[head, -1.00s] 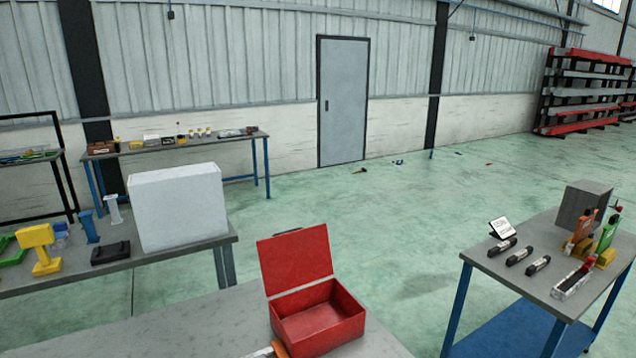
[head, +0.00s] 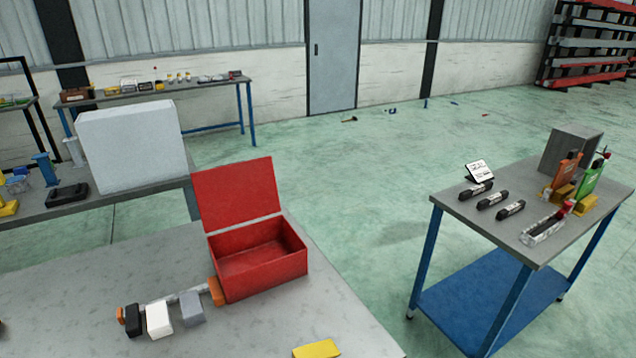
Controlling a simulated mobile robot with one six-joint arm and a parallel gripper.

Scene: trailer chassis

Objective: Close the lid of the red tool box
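The red tool box (head: 262,279) sits on the grey table in the head view, near the table's far edge. Its lid (head: 238,195) stands open, raised upright at the back and leaning slightly backward. The inside of the box (head: 255,258) looks empty from here. My gripper is not in view.
An orange-ended tool with a grey bar and black, white and grey blocks (head: 160,318) lies just left of the box. A yellow piece (head: 316,348) lies at the front. A blue-legged workbench (head: 490,225) stands right.

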